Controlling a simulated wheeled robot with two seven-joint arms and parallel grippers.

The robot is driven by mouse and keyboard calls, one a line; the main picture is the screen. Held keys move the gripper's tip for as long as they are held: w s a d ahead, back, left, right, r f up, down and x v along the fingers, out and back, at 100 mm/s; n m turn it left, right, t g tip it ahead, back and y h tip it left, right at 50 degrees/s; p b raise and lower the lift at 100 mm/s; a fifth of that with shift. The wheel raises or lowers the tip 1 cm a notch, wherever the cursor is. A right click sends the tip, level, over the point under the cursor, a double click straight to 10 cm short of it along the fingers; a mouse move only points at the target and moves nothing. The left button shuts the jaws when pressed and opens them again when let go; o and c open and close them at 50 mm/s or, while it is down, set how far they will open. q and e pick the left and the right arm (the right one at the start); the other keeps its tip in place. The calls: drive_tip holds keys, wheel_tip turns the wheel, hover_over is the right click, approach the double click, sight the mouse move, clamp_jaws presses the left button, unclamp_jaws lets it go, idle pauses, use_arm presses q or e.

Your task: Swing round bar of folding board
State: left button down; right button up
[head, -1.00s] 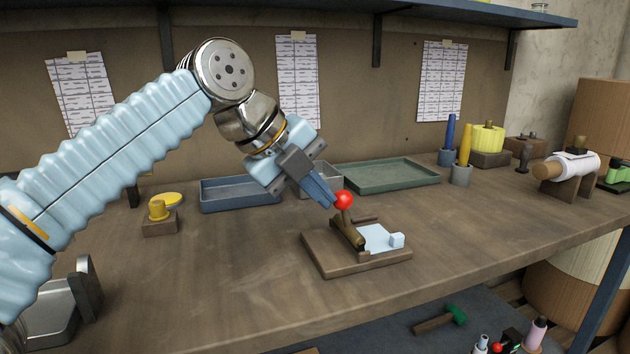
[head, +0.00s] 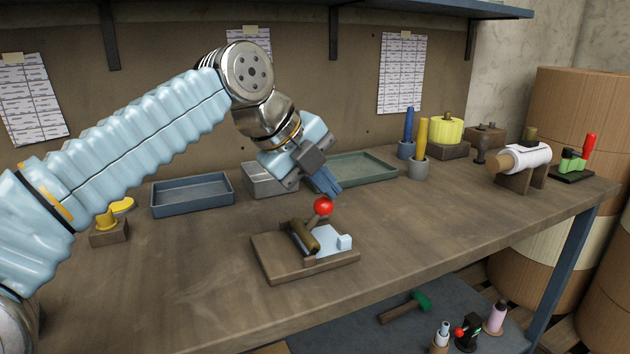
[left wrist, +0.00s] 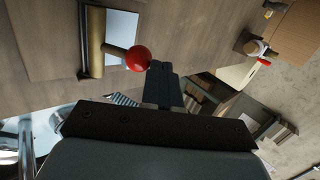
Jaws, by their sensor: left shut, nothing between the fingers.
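The folding board (head: 275,263) is a wooden base on the bench with a pale blue sheet (head: 328,243) on it. Its round bar (head: 304,236) is brown and lies across the base; a short arm rises from it to a red ball knob (head: 323,206). In the left wrist view the bar (left wrist: 95,42) and the knob (left wrist: 138,58) show at upper left. My left gripper (head: 333,191) is shut and empty, its fingertips just above and slightly right of the knob. In the left wrist view its fingertips (left wrist: 161,66) are close beside the knob; contact cannot be told. My right gripper is out of view.
A blue tray (head: 192,211), a grey tray (head: 268,190) and a green tray (head: 385,180) stand behind the board. A paper roll on a stand (head: 513,181) and a red-handled green device (head: 572,164) are at right. The bench right of the board is clear.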

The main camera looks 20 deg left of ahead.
use_arm(q)
drive_tip(key=shift+w+d+f, duration=0.65)
drive_tip(key=shift+w+d, duration=0.1)
drive_tip(key=shift+w, duration=0.1)
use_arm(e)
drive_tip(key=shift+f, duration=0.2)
use_arm(q)
drive_tip(key=shift+r, duration=0.1)
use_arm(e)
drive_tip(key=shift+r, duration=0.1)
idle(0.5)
